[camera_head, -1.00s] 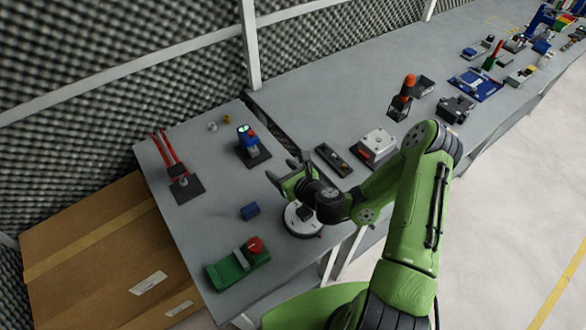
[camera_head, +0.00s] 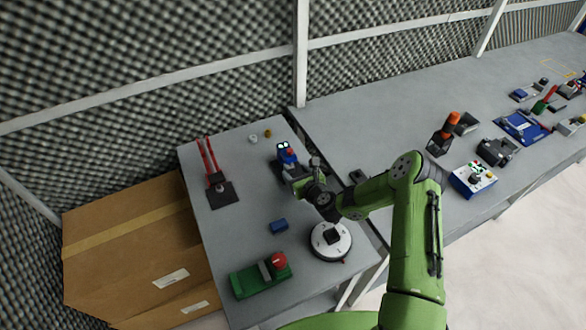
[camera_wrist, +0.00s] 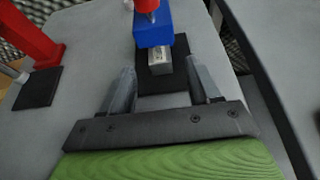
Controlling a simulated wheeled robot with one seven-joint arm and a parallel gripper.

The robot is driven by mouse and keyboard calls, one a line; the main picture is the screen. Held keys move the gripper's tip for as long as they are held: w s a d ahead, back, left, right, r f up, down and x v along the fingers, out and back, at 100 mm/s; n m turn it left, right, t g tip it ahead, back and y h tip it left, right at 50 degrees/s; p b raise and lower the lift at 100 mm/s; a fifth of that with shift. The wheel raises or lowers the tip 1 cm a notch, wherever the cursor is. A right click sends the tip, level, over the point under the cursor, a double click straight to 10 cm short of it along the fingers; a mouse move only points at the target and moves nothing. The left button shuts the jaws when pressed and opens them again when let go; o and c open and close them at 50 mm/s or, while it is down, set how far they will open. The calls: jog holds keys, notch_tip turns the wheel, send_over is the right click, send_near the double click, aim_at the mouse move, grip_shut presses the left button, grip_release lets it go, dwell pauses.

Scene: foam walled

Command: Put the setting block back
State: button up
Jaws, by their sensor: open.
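I cannot tell for sure which piece is the setting block; a small silver-grey block (camera_wrist: 160,60) sits on a black base (camera_wrist: 163,83) beneath a blue device (camera_wrist: 153,29) with a red top. The blue device also shows in the head view (camera_head: 286,154), partly hidden by my gripper (camera_head: 302,172). In the wrist view my gripper (camera_wrist: 161,82) is open and empty, its fingers short of the silver block, one to each side.
A stand with red uprights (camera_head: 213,175) is left of the blue device. A round white device (camera_head: 330,240) and a green fixture with a red knob (camera_head: 260,277) are nearer the front edge. Two small round pieces stand behind. A gap separates this table from the right-hand bench (camera_head: 350,120).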

aim_at(291, 168)
jog(key=x, duration=0.3)
jog(key=shift+w+f, duration=0.1)
